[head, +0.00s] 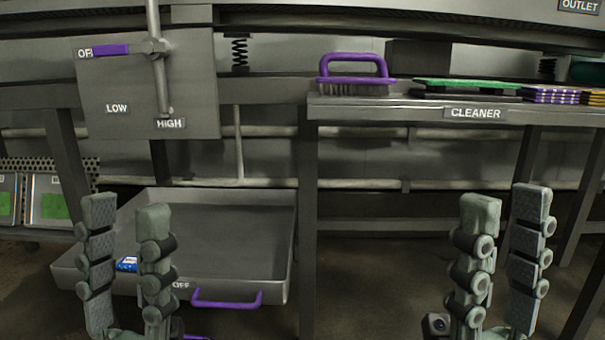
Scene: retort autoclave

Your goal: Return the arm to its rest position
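My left gripper (127,235) stands upright at the lower left, its two grey fingers apart with nothing between them. Its fingers overlap the view of the metal tray (240,215) behind. My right gripper (508,240) stands upright at the lower right, also with fingers apart and empty. Neither gripper is seen touching anything. The arms below the grippers are mostly out of view.
A metal panel (190,95) with a purple-tipped lever (112,50) hangs upper left; the lever points to OFF. A shelf marked CLEANER (350,107) holds a purple-handled brush (355,75) and green pads (465,84). A purple tray handle (227,303) faces me.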

